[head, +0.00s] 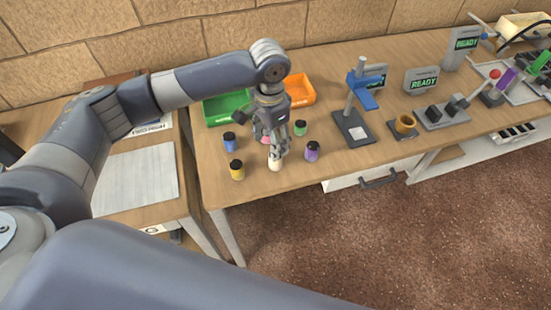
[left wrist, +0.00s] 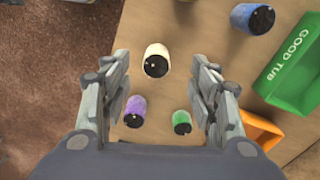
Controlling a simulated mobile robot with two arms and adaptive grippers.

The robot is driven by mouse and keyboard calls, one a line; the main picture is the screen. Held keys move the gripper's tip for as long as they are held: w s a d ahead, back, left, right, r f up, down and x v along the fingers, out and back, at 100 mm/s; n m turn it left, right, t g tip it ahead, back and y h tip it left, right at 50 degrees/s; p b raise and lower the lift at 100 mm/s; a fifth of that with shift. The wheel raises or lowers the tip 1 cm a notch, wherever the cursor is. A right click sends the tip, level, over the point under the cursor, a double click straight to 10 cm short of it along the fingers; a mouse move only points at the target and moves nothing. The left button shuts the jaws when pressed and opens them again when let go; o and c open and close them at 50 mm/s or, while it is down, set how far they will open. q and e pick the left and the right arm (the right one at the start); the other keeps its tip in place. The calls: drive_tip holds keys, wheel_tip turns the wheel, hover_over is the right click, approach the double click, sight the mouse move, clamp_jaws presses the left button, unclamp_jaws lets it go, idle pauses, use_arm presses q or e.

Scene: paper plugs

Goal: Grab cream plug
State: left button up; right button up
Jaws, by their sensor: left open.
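The cream plug (head: 275,165) stands on the wooden table near its front edge, partly hidden by my left gripper. My left gripper (head: 277,155) points down from above and is open, with its fingertips close to the plug in this view. In the left wrist view the cream plug (left wrist: 153,61), with a dark spot on its end, shows between the two open fingertips (left wrist: 160,62). A gap shows on both sides, wider on the right. How far the fingertips are above the table is hard to tell. My right gripper is not in view.
Around it stand a yellow plug (head: 237,171), blue plug (head: 229,145), green plug (head: 300,128) and purple plug (head: 311,153). A green tub (head: 222,111) and an orange tub (head: 302,90) are behind. A blue-topped stand (head: 352,128) is to the right.

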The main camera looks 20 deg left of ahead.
use_arm(q)
drive_tip(key=f, duration=0.2)
drive_tip(key=f+p, duration=0.1)
drive_tip(key=f, duration=0.4)
drive_tip(key=shift+w+d+f, duration=0.1)
drive_tip(key=shift+w+d, duration=0.1)
drive_tip(key=shift+d, duration=0.2)
drive_tip(key=c, duration=1)
